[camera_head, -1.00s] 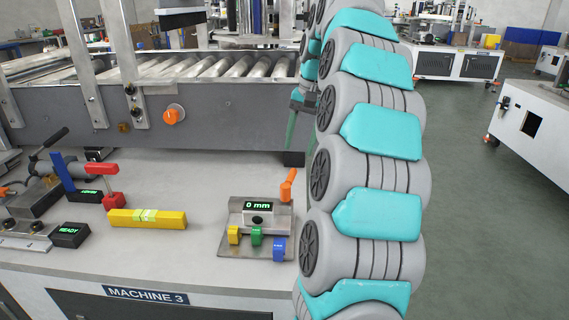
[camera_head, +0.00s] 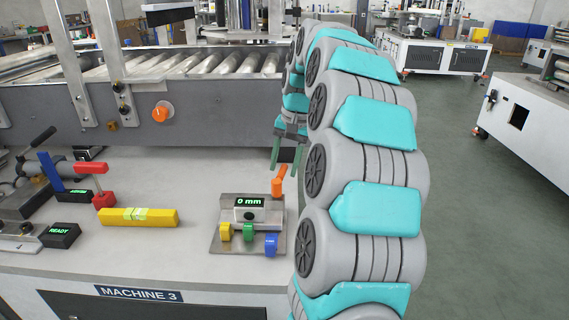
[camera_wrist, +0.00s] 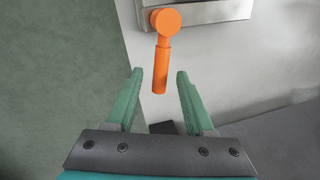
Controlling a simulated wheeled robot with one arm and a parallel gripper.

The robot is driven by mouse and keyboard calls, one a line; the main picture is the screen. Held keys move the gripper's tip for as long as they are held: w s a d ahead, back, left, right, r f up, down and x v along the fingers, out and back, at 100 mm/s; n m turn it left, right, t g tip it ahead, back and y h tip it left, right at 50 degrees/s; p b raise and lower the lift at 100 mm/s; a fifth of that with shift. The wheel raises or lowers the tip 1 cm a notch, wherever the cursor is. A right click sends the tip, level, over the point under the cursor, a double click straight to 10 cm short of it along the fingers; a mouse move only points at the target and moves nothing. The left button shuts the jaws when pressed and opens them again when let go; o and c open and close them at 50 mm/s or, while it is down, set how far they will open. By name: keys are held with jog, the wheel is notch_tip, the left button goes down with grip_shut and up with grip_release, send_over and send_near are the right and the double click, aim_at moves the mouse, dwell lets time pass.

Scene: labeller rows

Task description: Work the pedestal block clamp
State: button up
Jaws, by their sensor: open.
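A metal fixture plate (camera_head: 226,238) on the bench carries a block with a display (camera_head: 249,202) reading 0 mm. An orange clamp lever (camera_head: 279,182) stands at its back right corner, its handle tilted up and to the right. In the wrist view the orange lever (camera_wrist: 160,70) shows a round hub at the top and a handle pointing toward me. My gripper (camera_head: 287,164) is open, with green fingers pointing down close to the lever's top. In the wrist view the handle's end lies between the fingers of my gripper (camera_wrist: 160,74); no contact shows.
Yellow, green and blue tabs (camera_head: 271,244) line the plate's front edge. A yellow bar (camera_head: 137,217), a red lever (camera_head: 100,190) and a READY display (camera_head: 58,235) are to the left. A roller conveyor (camera_head: 200,115) runs behind. Open floor lies right of the bench.

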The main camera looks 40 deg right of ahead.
grip_shut()
dwell(0.3)
dwell(1.1)
